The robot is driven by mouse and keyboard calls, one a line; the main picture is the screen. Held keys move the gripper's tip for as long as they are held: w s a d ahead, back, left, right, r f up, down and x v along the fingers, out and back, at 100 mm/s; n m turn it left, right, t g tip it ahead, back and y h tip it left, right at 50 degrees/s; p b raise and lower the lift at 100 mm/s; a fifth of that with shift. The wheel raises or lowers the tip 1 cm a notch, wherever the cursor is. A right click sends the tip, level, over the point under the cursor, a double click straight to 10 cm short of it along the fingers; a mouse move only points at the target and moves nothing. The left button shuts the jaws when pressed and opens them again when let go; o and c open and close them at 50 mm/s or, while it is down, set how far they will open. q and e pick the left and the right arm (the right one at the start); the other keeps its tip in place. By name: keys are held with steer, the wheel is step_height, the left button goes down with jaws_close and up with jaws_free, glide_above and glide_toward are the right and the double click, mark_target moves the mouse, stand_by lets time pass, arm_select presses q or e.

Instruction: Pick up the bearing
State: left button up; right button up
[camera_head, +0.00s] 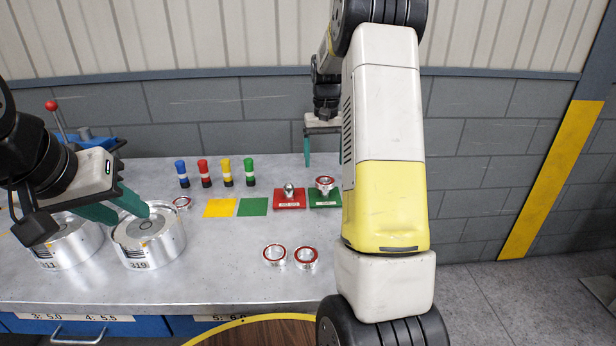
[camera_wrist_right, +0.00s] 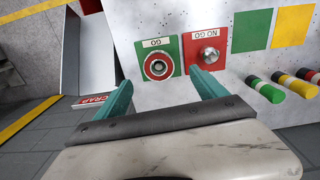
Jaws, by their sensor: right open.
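Several silver bearings with red rings are in view. One bearing (camera_head: 324,184) stands on the green GO pad (camera_head: 329,202) and also shows in the right wrist view (camera_wrist_right: 158,66).
A metal piece (camera_head: 289,188) stands on the red NO GO pad (camera_head: 289,203). Yellow (camera_head: 219,208) and green (camera_head: 253,207) squares lie beside it, with several coloured cylinders (camera_head: 227,173) behind. My right arm hides the table's right end. Another housing (camera_head: 66,247) stands left.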

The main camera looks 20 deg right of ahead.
mark_target(325, 182)
step_height(325, 182, down, 7)
steer(key=shift+d+r, duration=0.1)
steer(key=shift+d, duration=0.05)
steer(key=shift+r, duration=0.1)
jaws_close()
stand_by(0.4)
steer(key=shift+r, duration=0.1)
